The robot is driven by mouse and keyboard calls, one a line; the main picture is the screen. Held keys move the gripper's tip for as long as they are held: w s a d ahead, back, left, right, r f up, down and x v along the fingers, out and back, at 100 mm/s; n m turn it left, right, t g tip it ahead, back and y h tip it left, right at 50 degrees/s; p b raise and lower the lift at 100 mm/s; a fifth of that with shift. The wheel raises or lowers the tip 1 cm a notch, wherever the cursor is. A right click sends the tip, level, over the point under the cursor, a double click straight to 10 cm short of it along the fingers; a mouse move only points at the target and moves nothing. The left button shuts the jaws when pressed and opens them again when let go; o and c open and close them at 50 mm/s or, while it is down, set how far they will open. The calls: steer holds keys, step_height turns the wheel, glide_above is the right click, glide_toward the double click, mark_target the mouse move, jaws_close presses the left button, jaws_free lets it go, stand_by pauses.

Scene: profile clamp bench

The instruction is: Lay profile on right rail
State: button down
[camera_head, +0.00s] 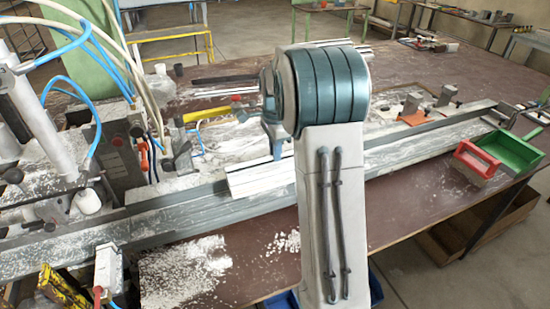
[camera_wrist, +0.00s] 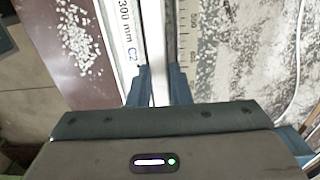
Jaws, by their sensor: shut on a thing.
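My gripper (camera_head: 276,150) points down over the middle of the bench, partly hidden behind my own arm. In the wrist view its two blue fingers (camera_wrist: 158,88) are shut on a pale, narrow profile (camera_wrist: 157,45). In the head view the white profile (camera_head: 252,180) lies along the long grey rail, its right part hidden by my arm. I cannot tell whether it touches the rail or is just above it. The right rail (camera_head: 425,138) runs on beyond my arm toward the bench's right end.
A clamp machine with blue hoses (camera_head: 125,160) stands at the left. A red bin (camera_head: 476,161) and a green bin (camera_head: 510,151) stand at the right front edge. Small blocks (camera_head: 412,117) sit behind the right rail. White chips (camera_head: 185,268) litter the front of the bench.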

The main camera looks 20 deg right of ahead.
steer(key=shift+w+d+f, duration=0.1)
steer(key=shift+w+f, duration=0.1)
steer(key=shift+w, duration=0.1)
steer(key=shift+f+p, duration=0.35)
steer(key=shift+f, duration=1.55)
steer(key=shift+f, duration=0.15)
steer(key=c, duration=1.3)
jaws_free()
steer(key=shift+c, duration=0.2)
